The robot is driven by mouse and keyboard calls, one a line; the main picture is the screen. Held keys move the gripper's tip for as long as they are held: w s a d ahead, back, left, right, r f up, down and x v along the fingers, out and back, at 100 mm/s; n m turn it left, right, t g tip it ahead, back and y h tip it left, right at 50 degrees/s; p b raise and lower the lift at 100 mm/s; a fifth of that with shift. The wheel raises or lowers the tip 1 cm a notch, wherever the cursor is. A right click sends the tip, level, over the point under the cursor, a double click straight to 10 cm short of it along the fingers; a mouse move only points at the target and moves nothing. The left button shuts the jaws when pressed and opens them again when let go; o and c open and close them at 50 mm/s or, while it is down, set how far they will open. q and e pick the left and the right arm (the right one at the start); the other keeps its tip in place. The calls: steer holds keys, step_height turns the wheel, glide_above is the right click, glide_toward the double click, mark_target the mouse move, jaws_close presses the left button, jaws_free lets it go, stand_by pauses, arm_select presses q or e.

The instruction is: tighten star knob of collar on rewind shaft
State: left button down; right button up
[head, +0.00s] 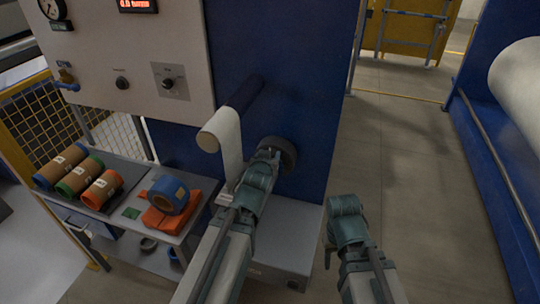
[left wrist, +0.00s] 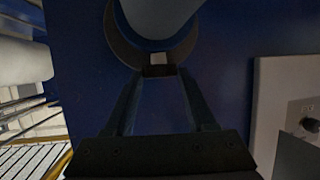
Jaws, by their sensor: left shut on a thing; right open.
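The rewind shaft stands out from the blue machine face; in the left wrist view its pale end (left wrist: 160,15) fills the top middle. A dark round collar (head: 283,150) sits around it, and its ring also shows in the left wrist view (left wrist: 122,42). My left gripper (head: 268,154) is at the collar's near left side. In the left wrist view its two fingers close on a small dark star knob (left wrist: 158,71) at the collar's lower rim; the knob's shape is mostly hidden. My right gripper (head: 346,206) is open and empty, apart from the collar, over the floor to the right.
A pale roller (head: 217,130) with white film hanging down is just left of the collar. A side table (head: 118,208) carries several film rolls and an orange stack with a blue roll (head: 168,194). A grey box (head: 275,240) stands below. The floor at right is clear.

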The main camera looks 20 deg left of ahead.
arm_select(q)
steer(key=shift+a+m+h, duration=0.35)
steer(key=shift+m+h, duration=0.65)
steer(key=shift+h, duration=0.2)
steer(key=shift+m+h, duration=0.9)
steer(key=shift+h, duration=0.1)
steer(key=c, duration=0.5)
jaws_free()
steer(key=shift+f, duration=0.1)
